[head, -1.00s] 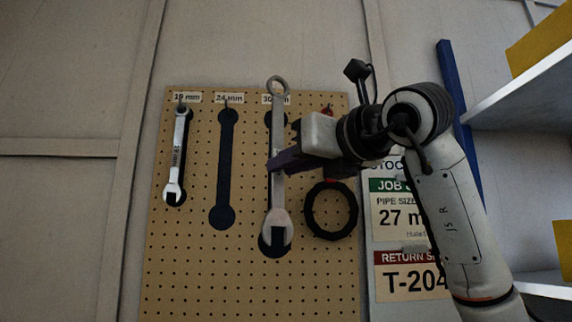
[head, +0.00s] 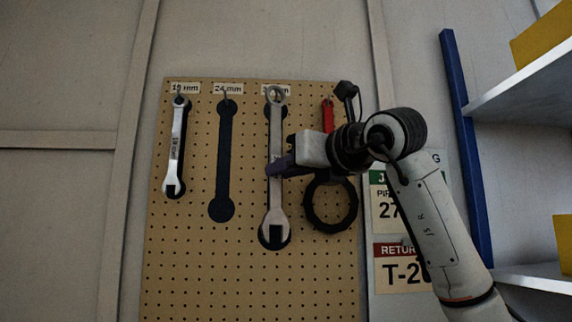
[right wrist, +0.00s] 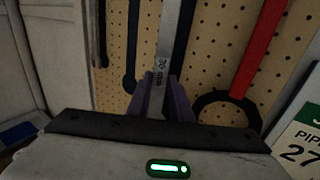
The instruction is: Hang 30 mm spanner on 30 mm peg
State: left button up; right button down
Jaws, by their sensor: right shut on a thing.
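The 30 mm spanner (head: 275,200) hangs upright in my right gripper (head: 273,169), in front of its dark outline on the pegboard (head: 215,260). My right gripper is shut on its shank at about mid-length. Its ring end is at the top, overlapping the 30 mm label (head: 268,88); its open jaw is at the bottom. The 30 mm peg is hidden behind the ring end, and I cannot tell whether the ring is around it. In the right wrist view the spanner (right wrist: 168,45), marked 30 mm, stands between the purple fingers (right wrist: 160,97). My left gripper is not in view.
The 19 mm spanner (head: 176,150) hangs at the left. The 24 mm outline (head: 223,160) is bare. A red-handled tool with a black ring (head: 331,206) hangs close to my right gripper. Signs (head: 400,268) and a shelf (head: 530,85) are at the right.

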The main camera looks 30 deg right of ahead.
jog(key=shift+w+d+f+p, duration=0.2)
jog(key=shift+w+d, duration=0.1)
jog(key=shift+w, duration=0.35)
jog(key=shift+w+d+f+p, duration=0.15)
jog(key=shift+w+d, duration=0.15)
jog(key=shift+w, duration=0.3)
jog(key=c, duration=1.5)
grip_release()
jog(key=s, duration=0.3)
jog(key=s+b, duration=0.1)
jog(key=s, duration=0.3)
jog(key=s+b, duration=0.1)
jog(key=s, duration=0.2)
jog(key=shift+s+d, duration=0.15)
jog(key=shift+d, duration=0.25)
